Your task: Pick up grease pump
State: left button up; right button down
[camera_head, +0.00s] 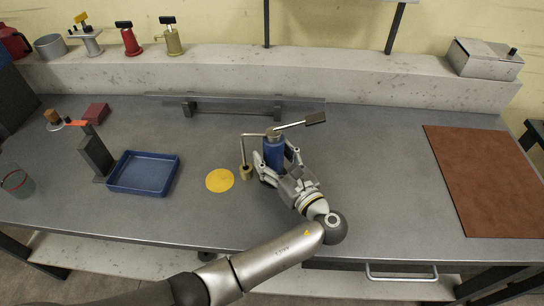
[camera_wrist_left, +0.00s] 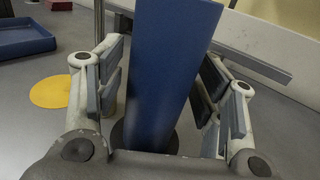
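The grease pump (camera_head: 273,150) stands upright on the grey bench near its middle. It has a blue cylinder body, a lever with a black grip pointing right, and a bent tube with a brass end on its left. My left gripper (camera_head: 276,163) is low at the pump, its fingers on either side of the blue body. In the left wrist view the blue body (camera_wrist_left: 165,65) stands between the spread fingers (camera_wrist_left: 155,95). A gap shows at the left finger; contact at the right finger is unclear. My right gripper is not in view.
A yellow disc (camera_head: 220,180) lies just left of the pump, with a blue tray (camera_head: 143,190) farther left. A brown mat (camera_head: 490,185) covers the right end. A metal rail (camera_head: 235,101) stands behind. The bench between pump and mat is clear.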

aim_at(278, 154)
pick_arm(q)
jog(key=shift+c, duration=2.3)
jog(key=c, duration=0.5)
jog(key=shift+c, duration=0.7)
jog(key=shift+w, duration=0.1)
jog(key=shift+r, duration=0.6)
jog(key=r, duration=0.2)
jog(key=shift+s+r, duration=0.25)
jog(key=shift+r, duration=0.05)
jog(key=s+r, duration=0.9)
jog(key=s, duration=0.4)
jog(key=shift+s+d+r, duration=0.15)
jog(key=shift+s+d, duration=0.1)
jog(key=shift+d, duration=0.1)
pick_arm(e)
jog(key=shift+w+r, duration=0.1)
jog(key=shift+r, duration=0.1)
